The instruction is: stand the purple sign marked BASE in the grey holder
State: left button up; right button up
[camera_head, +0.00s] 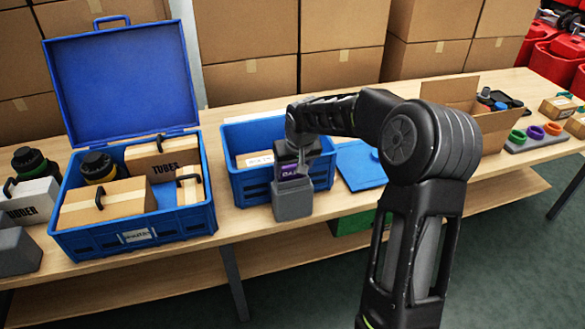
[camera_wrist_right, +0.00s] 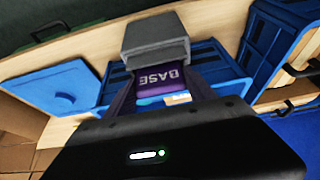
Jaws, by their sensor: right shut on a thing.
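The purple sign marked BASE (camera_head: 291,170) is upright, in front of the small blue bin; its lettering also shows in the right wrist view (camera_wrist_right: 158,79). My right gripper (camera_head: 299,158) is shut on the sign from above. The grey holder (camera_head: 292,201) stands at the table's front edge, directly below the sign; it also shows in the right wrist view (camera_wrist_right: 155,35). The sign's lower edge meets the holder's top, but I cannot tell how deep it sits in the slot. My left gripper is out of view.
The small blue bin (camera_head: 248,190) is right behind the holder, with its blue lid (camera_head: 361,166) lying to the right. An open blue crate (camera_head: 140,228) with boxes stands left. An open carton (camera_head: 495,122) stands right. The table (camera_head: 236,224) is narrow in front.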

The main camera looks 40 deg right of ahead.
jog(key=o, duration=1.5)
jog(key=shift+c, duration=0.2)
jog(key=shift+o, duration=0.2)
jog(key=shift+o, duration=1)
jog(key=shift+r+p, duration=2.2)
jog(key=shift+r, duration=1.25)
